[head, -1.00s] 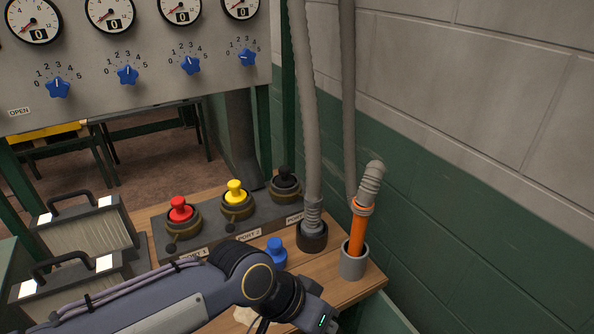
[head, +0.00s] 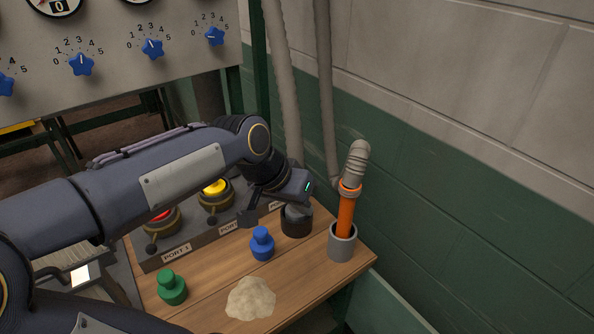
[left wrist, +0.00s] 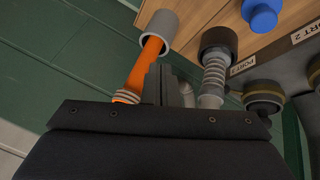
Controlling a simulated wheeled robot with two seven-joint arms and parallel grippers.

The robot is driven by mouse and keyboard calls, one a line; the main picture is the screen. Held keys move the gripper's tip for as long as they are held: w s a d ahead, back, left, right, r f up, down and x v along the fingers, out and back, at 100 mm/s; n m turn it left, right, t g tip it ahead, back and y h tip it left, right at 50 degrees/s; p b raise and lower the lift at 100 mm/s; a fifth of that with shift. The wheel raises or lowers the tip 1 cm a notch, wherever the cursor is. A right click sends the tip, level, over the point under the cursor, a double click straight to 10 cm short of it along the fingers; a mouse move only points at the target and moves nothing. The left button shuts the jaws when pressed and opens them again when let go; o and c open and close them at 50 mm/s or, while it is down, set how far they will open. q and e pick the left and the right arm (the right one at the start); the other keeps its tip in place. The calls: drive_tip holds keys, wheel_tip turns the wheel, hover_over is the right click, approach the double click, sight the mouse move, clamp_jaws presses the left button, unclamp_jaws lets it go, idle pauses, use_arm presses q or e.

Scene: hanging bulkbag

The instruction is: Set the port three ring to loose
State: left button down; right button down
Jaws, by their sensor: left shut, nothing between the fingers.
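The port three ring (left wrist: 265,92) shows in the left wrist view as a dark collar with a brass-coloured band, beside the "PORT 3" label (left wrist: 241,65). In the head view my left arm hides port three, and its ring setting cannot be read. My right gripper is out of view.
A grey hose nozzle stands in a black holder (head: 297,222) close to my left gripper. An orange wand (head: 346,214) stands in a grey cup (head: 342,243). Blue (head: 262,244) and green (head: 172,288) plugs and a pale lump (head: 251,298) lie on the wooden bench.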

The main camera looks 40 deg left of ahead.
use_arm(q)
drive_tip(key=shift+g+y, duration=0.4)
drive_tip(key=shift+y, duration=0.3)
drive_tip(key=w+a, duration=0.2)
drive_tip(key=w, duration=0.1)
drive_tip(key=w+a, duration=0.3)
drive_tip(key=w, duration=0.1)
drive_tip(key=w+a, duration=0.3)
drive_tip(key=shift+w+r, duration=0.3)
drive_tip(key=shift+w, duration=0.05)
drive_tip(key=w+a+f+y, duration=0.1)
drive_tip(key=w+a+f, duration=0.2)
drive_tip(key=w+a, duration=0.5)
drive_tip(key=shift+w+a+f+g+y, duration=0.15)
drive_tip(key=shift+w+a+g+y, duration=0.2)
drive_tip(key=shift+w, duration=0.45)
wheel_tip(320, 180, down, 10)
drive_tip(key=shift+w+a+r+p, duration=0.1)
drive_tip(key=shift+p, duration=0.5)
drive_tip(key=shift+s+f, duration=0.2)
drive_tip(key=shift+s, duration=0.15)
